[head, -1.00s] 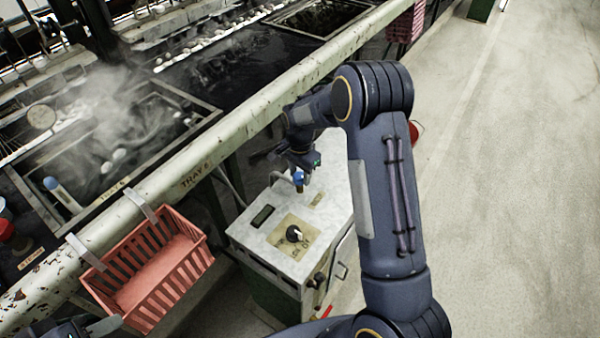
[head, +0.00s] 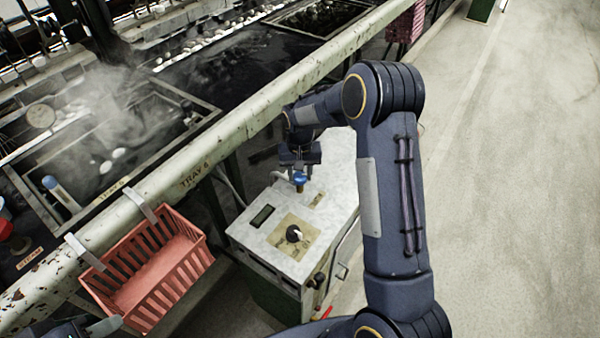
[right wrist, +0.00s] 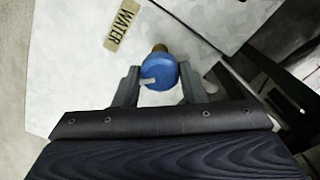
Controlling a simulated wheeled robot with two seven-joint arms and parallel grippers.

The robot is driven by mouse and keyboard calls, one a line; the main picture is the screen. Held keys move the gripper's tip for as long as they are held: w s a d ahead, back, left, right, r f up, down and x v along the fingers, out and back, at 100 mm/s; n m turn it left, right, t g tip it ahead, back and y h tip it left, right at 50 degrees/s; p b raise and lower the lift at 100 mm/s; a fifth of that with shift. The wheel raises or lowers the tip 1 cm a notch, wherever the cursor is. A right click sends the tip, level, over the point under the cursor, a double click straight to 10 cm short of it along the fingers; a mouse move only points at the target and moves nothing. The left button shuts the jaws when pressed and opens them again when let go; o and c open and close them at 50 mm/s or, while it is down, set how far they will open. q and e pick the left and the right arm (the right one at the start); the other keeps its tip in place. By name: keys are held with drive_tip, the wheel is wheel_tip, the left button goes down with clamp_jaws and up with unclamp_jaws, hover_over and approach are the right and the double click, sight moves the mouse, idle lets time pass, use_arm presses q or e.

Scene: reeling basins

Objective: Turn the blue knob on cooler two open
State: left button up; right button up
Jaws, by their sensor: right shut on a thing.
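The blue knob (head: 299,178) stands on the white top of the cooler cabinet (head: 262,238), near its back edge. In the right wrist view the blue knob (right wrist: 158,72) is round with a pale pointer mark and sits on a brass stem beside a WATER label (right wrist: 125,25). My right gripper (head: 299,168) reaches down over it. In the right wrist view its two fingers (right wrist: 158,88) are on either side of the knob, shut on it. A small part of my left arm shows at the bottom left of the head view; its fingers cannot be made out clearly.
A black dial (head: 294,233) and a small display (head: 262,215) are on the cabinet top. A red basket (head: 160,270) hangs from the pale rail (head: 235,125) at left. Steaming basins lie behind the rail. Open floor (head: 510,200) is at right.

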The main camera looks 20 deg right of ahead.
sight(300, 175)
drive_tip(key=n, duration=0.4)
drive_tip(key=shift+n, duration=2.2)
drive_tip(key=o, duration=1)
drive_tip(key=shift+r+p, duration=0.3)
drive_tip(key=shift+r, duration=3.65)
